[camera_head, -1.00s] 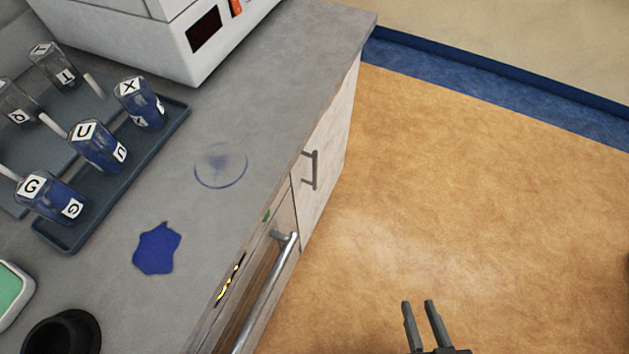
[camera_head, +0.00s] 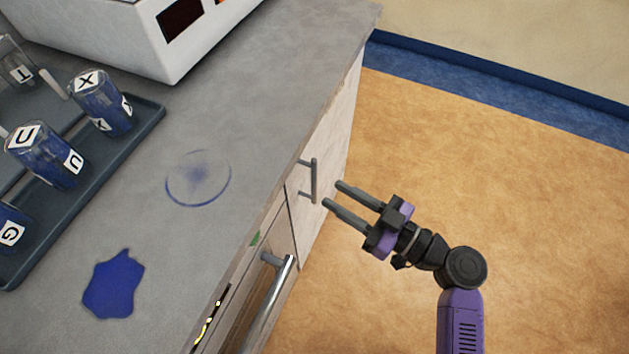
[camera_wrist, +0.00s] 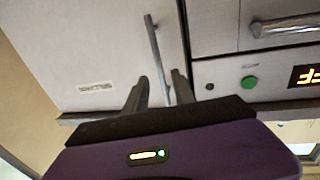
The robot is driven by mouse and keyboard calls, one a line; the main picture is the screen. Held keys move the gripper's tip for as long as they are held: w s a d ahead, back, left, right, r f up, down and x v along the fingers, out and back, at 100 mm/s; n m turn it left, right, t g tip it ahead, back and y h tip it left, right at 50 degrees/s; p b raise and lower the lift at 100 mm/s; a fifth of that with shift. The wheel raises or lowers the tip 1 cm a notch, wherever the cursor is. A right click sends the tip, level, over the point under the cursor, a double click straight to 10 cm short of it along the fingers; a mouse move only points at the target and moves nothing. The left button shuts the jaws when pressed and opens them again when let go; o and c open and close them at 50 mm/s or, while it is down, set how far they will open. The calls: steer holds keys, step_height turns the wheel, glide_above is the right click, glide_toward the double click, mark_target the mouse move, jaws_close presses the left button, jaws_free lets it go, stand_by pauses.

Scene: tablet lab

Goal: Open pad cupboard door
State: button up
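The pale cupboard door (camera_head: 330,150) at the end of the counter front is shut. It has a grey bar handle (camera_head: 314,181). In the wrist view the door (camera_wrist: 90,45) carries a small label too blurred to read, and the handle (camera_wrist: 154,48) runs down between my fingers. My gripper (camera_head: 331,193) is open and empty in front of the handle. In the head view its fingertips point at the handle and appear just short of it. In the wrist view my gripper (camera_wrist: 159,78) has one finger on each side of the handle's line; I see no contact.
Beside the door is a built-in appliance with a metal bar handle (camera_head: 270,298), a green button (camera_wrist: 249,82) and a lit display (camera_wrist: 305,76). A tray (camera_head: 150,115) of labelled jars and a white machine (camera_head: 150,45) stand on the counter. The floor (camera_head: 480,170) to the right is clear.

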mark_target(314, 197)
steer(key=x, duration=0.6)
steer(key=shift+w+a, duration=0.15)
steer(key=shift+a, duration=0.15)
steer(key=shift+c, duration=0.4)
jaws_close()
stand_by(0.8)
